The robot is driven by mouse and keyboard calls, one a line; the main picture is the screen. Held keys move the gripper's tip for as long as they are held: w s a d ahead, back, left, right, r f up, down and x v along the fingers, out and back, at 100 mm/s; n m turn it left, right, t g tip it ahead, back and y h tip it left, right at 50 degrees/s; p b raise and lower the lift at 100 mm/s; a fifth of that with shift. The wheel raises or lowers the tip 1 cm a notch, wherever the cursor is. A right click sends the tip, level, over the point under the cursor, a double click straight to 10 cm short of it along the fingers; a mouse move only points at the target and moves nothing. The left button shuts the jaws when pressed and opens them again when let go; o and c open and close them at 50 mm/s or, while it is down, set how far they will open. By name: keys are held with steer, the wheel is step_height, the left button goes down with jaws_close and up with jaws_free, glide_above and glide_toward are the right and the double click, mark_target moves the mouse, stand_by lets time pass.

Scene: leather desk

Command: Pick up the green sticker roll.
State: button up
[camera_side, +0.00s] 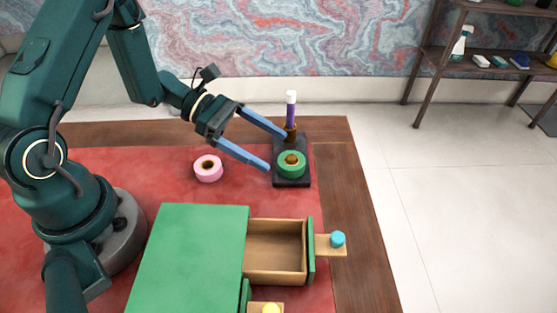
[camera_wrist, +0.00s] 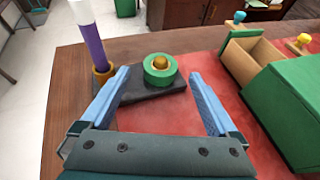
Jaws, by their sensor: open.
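The green sticker roll (camera_side: 291,170) sits around a short brown peg (camera_side: 292,158) on a dark base (camera_side: 293,184). In the wrist view the roll (camera_wrist: 160,77) is ahead of the fingertips, between their lines. My gripper (camera_side: 278,152) is open and empty, with its two blue fingers spread above the near side of the base. A taller purple post with a white top (camera_side: 291,110) stands on the same base behind the roll, close to one finger.
A pink roll (camera_side: 208,168) lies on the red desk mat (camera_side: 130,160) to the left. A green drawer box (camera_side: 190,255) stands in front, its upper drawer (camera_side: 275,252) pulled open with a blue knob (camera_side: 338,239). A yellow knob (camera_side: 271,309) shows below.

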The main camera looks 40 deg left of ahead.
mark_target(287, 157)
steer(key=shift+x, duration=2.2)
steer(key=c, duration=1.4)
steer(key=shift+r, duration=0.15)
